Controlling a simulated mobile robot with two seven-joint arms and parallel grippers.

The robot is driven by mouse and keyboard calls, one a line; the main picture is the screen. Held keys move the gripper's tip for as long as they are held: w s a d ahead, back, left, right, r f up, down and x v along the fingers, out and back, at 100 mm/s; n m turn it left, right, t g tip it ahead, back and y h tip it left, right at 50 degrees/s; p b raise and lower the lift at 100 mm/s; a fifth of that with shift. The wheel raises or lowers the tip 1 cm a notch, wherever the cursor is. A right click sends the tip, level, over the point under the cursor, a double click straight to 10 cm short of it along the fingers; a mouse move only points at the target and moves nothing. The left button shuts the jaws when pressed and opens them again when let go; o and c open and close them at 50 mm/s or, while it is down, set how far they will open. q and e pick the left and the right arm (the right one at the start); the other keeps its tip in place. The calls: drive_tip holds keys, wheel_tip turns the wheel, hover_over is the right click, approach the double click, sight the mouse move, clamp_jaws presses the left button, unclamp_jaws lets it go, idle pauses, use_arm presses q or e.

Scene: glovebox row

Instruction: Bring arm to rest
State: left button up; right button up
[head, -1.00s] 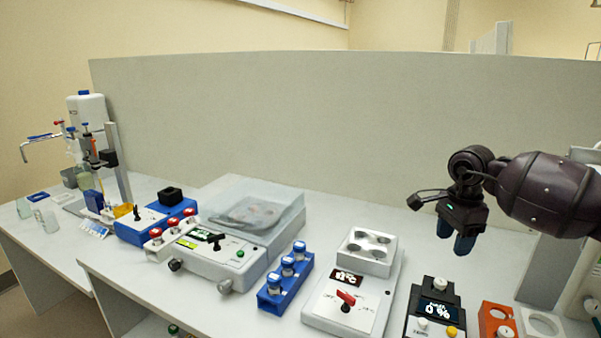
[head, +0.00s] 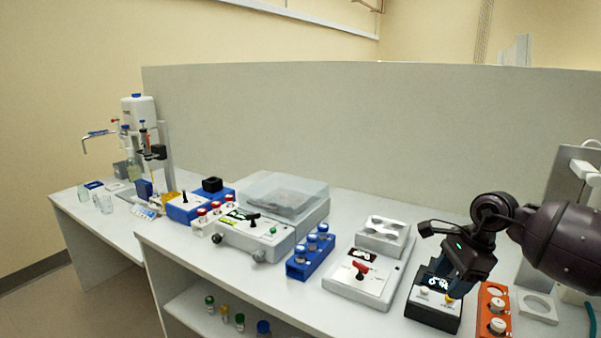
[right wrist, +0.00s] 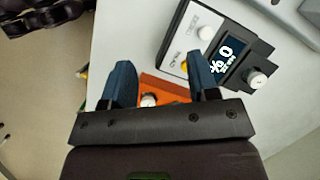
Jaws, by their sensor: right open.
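My right gripper (head: 452,285) is at the right of the head view, above the bench near the black device with the display (head: 432,308). Its blue fingers are spread and empty; they also show apart in the right wrist view (right wrist: 162,82). In that view an orange rack (right wrist: 165,88) with a white-topped item (right wrist: 149,100) shows between and beyond the fingers. The device with the lit display (right wrist: 222,58) lies beyond the right finger. My left gripper is in neither view.
A white heater-like unit with a red knob (head: 360,277), a blue vial rack (head: 297,268) and a clear-lidded machine (head: 262,240) stand along the bench. An orange rack (head: 487,325) stands close to the gripper. A grey partition (head: 350,130) runs behind. The bench front edge drops to a shelf with vials.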

drive_tip(key=s+a+r+m+t+y, duration=0.1)
drive_tip(key=s+a+m+t+y, duration=0.2)
drive_tip(key=a+m+t+y, duration=0.4)
drive_tip(key=s+a+m+t+y, duration=0.4)
drive_tip(key=a+m+y, duration=0.2)
drive_tip(key=a+m, duration=0.4)
drive_tip(key=s+d+f+m+t+h, duration=0.1)
drive_tip(key=s+d+f+m+h, duration=0.4)
drive_tip(key=m+h, duration=0.65)
drive_tip(key=s+d+f+m+t+h, duration=0.2)
drive_tip(key=s+d+f+m+h, duration=0.35)
drive_tip(key=m, duration=1.05)
drive_tip(key=s+d+f+m+g, duration=0.2)
drive_tip(key=s+f+m+g, duration=0.35)
drive_tip(key=s, duration=0.45)
drive_tip(key=s+d+f+m+g, duration=0.2)
drive_tip(key=s+f+m+g, duration=0.3)
drive_tip(key=s, duration=0.4)
drive_tip(key=w+f+n+t, duration=0.1)
drive_tip(key=w+f+t, duration=0.5)
drive_tip(key=f+t, duration=0.1)
drive_tip(key=shift+w+f+n, duration=0.4)
drive_tip(key=shift+f, duration=0.4)
